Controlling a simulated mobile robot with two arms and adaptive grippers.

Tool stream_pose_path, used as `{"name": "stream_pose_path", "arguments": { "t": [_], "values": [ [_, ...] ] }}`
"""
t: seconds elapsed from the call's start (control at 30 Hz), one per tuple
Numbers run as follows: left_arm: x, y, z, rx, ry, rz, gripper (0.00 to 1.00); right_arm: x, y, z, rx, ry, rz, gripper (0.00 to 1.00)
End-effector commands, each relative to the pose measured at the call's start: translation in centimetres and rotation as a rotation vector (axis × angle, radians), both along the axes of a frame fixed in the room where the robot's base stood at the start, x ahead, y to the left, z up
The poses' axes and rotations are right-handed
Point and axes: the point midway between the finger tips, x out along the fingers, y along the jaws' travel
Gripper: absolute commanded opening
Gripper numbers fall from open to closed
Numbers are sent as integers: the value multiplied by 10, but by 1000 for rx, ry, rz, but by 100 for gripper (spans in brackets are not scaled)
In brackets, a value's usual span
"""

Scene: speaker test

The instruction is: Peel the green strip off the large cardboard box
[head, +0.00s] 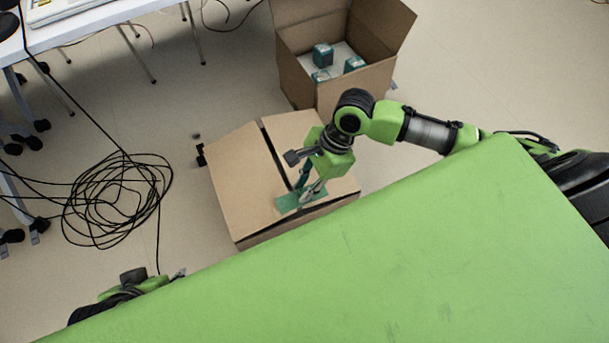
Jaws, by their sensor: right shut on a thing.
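The large cardboard box (238,185) sits on the floor in the middle of the head view, its top flaps closed with a dark gap between them. The green strip (287,203) shows at the box's near edge, below my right gripper's fingers. My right gripper (304,192) points down over the box's right part and is shut on the strip; the fingers hide part of it. I cannot tell how much of the strip is still stuck. My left gripper (178,273) is at the lower left, away from the box, mostly hidden behind my green body.
An open cardboard box (345,93) with several teal items stands behind the large box. A coil of black cable (115,200) lies on the floor to the left. A white table (90,20) and chair wheels are at the upper left.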

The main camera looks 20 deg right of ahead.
Motion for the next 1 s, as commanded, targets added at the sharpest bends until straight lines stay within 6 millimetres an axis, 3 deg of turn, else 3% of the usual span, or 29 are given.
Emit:
{"name": "stream_pose_path", "arguments": {
  "t": [1.0],
  "values": [
    [-21,6,-3,17,84,7,40,0,0,3,0,0,0,0]
  ]
}}
